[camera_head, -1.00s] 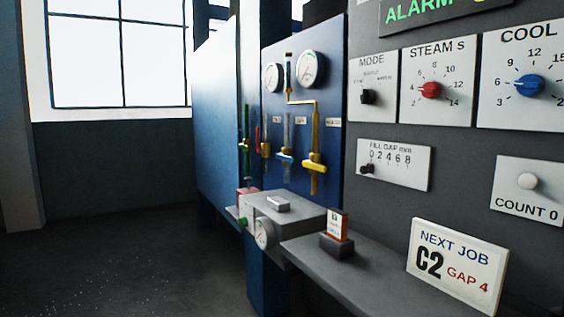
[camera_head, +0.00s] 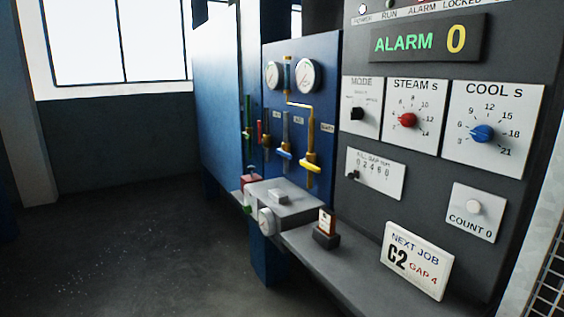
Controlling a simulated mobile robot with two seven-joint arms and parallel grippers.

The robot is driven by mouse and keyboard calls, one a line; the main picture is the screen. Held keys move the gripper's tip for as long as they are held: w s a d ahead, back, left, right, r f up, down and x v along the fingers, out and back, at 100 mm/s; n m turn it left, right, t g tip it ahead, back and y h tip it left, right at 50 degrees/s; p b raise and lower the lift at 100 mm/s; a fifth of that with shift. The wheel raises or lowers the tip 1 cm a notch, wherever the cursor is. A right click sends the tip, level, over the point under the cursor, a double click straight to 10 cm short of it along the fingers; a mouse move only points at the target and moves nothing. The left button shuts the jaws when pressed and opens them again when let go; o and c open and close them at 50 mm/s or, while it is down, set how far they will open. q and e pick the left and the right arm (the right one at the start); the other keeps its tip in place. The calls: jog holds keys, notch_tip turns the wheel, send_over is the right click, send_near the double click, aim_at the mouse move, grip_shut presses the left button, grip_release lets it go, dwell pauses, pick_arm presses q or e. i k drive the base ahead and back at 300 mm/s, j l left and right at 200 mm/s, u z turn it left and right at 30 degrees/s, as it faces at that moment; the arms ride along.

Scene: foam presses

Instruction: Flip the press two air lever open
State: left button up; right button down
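A blue panel (camera_head: 325,75) stands left of the grey control panel and carries pipes with coloured levers. A yellow lever (camera_head: 310,162) crosses the yellow pipe, and a blue lever (camera_head: 284,153) is to its left. A red lever (camera_head: 259,133) and a green pipe (camera_head: 248,115) are further left. The labels on the panel are too small to read, so I cannot tell which lever is the air lever or which press this is. Neither of my grippers is in view.
The control panel (camera_head: 405,68) has dials and an ALARM 0 display (camera_head: 428,40). A grey shelf (camera_head: 350,265) juts out below, holding a NEXT JOB sign (camera_head: 417,262) and a small card stand (camera_head: 326,236). A grey box with a gauge (camera_head: 285,203) also juts out. Floor at left is clear.

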aim_at(280, 150)
jog(key=i+j, duration=0.4)
jog(key=i+j+z, duration=0.1)
jog(key=i+j, duration=0.65)
jog(key=j, duration=0.15)
jog(key=i+j+z, duration=0.1)
jog(key=i+j, duration=0.6)
jog(key=j, duration=0.2)
jog(key=i+j+z, duration=0.1)
jog(key=i+j, duration=0.3)
jog(key=j, duration=0.1)
